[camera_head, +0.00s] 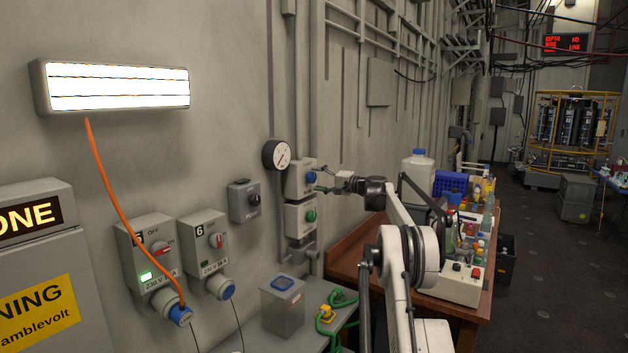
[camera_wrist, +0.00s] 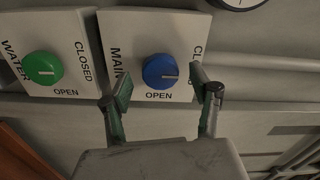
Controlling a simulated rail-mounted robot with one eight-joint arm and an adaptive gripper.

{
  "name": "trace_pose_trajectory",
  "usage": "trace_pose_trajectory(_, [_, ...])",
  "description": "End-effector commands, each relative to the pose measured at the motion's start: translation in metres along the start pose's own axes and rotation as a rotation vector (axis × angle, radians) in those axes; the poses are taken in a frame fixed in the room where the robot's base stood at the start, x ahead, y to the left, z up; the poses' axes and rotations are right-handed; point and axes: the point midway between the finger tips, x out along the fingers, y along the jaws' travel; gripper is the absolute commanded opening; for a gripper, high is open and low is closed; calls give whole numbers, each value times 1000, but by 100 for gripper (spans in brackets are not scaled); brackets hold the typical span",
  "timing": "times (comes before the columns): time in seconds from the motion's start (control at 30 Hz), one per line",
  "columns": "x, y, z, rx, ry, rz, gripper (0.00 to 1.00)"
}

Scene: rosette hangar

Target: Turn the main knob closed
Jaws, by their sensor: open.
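The main knob (camera_wrist: 160,71) is a round blue dial on a white plate lettered MAIN, with OPEN below it and letters starting CL at its right in the wrist view. A short mark on the knob points right, toward the CL side. In the head view the knob (camera_head: 311,178) is on the upper wall box. My gripper (camera_wrist: 161,88) is open, with one finger to each side of the knob in the wrist view; I cannot tell whether either touches it. In the head view my gripper (camera_head: 325,182) is close in front of the box.
A green WATER knob (camera_wrist: 43,68) is on the neighbouring plate, the lower box (camera_head: 301,217) in the head view. A round gauge (camera_head: 276,155) is just left of the boxes. A cluttered wooden bench (camera_head: 355,240) stands below my arm along the wall.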

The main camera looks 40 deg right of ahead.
Motion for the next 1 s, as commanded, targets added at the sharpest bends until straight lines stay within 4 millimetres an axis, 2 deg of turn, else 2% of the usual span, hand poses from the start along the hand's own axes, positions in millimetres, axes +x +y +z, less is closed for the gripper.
trace_pose_trajectory(0.2, [-45, 0, -1, 0, 2, 1, 58])
trace_pose_trajectory(0.43, [-81, 0, 0, 0, 0, 0, 58])
trace_pose_trajectory(0.63, [-94, 0, 0, 0, 0, 0, 58])
trace_pose_trajectory(1.0, [-96, 0, 0, 0, -1, 0, 58])
